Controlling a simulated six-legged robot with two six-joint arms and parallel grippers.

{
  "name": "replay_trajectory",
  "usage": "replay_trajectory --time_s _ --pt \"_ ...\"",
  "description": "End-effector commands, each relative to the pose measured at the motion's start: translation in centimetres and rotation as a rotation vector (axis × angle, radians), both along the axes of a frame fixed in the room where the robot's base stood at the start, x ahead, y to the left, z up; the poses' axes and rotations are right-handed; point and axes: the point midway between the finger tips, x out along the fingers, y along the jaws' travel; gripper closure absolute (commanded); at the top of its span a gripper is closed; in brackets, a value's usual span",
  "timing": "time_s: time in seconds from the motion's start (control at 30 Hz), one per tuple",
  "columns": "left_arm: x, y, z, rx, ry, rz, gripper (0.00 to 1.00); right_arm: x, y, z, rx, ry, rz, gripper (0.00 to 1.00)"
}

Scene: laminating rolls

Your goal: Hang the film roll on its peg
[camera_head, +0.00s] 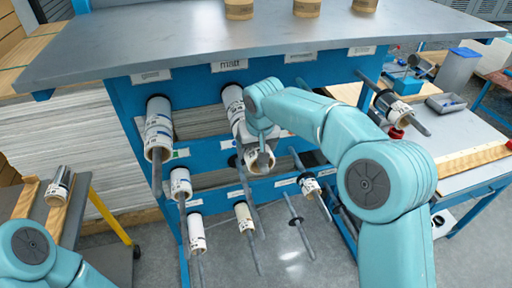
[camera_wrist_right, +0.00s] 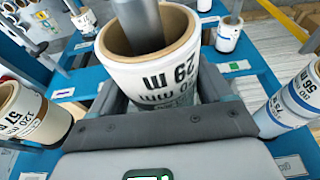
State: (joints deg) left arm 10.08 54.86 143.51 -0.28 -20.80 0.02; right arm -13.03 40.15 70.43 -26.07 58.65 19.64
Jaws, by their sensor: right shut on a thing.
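My right gripper (camera_head: 258,146) is shut on a white film roll (camera_head: 262,161) in front of the blue rack. In the right wrist view the roll (camera_wrist_right: 155,75) is held between the jaws. Its tan core faces the camera and its label reads "29 m". A grey peg (camera_wrist_right: 139,25) runs into the core, so the roll appears to be around it. In the head view the peg is partly hidden by the arm and roll. Another white roll (camera_head: 233,103) sits further back under the "matt" label (camera_head: 229,65). My left gripper is out of view.
The blue rack (camera_head: 128,112) has several long pegs, some with rolls such as the left one (camera_head: 159,125). A bare peg (camera_head: 298,226) stands at lower middle. A grey shelf (camera_head: 180,40) overhangs. Another roll (camera_head: 60,185) rests at far left. A side table (camera_head: 455,130) stands right.

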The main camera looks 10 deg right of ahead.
Motion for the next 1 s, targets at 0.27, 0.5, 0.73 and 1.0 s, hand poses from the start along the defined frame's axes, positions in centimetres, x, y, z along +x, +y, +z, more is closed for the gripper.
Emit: replay_trajectory --time_s 0.27,0.5,0.73,1.0 --pt "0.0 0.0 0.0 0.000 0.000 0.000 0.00 0.0 0.0 0.1 0.000 -0.001 0.000 0.00" --pt "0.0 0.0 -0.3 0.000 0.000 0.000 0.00 -0.3 0.0 0.9 0.000 -0.002 0.000 0.00" --pt "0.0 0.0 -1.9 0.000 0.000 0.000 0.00 -2.4 -0.1 4.6 0.001 -0.004 0.000 0.00" --pt "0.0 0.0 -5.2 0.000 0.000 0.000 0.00 -9.4 -0.4 4.4 0.000 -0.003 0.002 0.00"
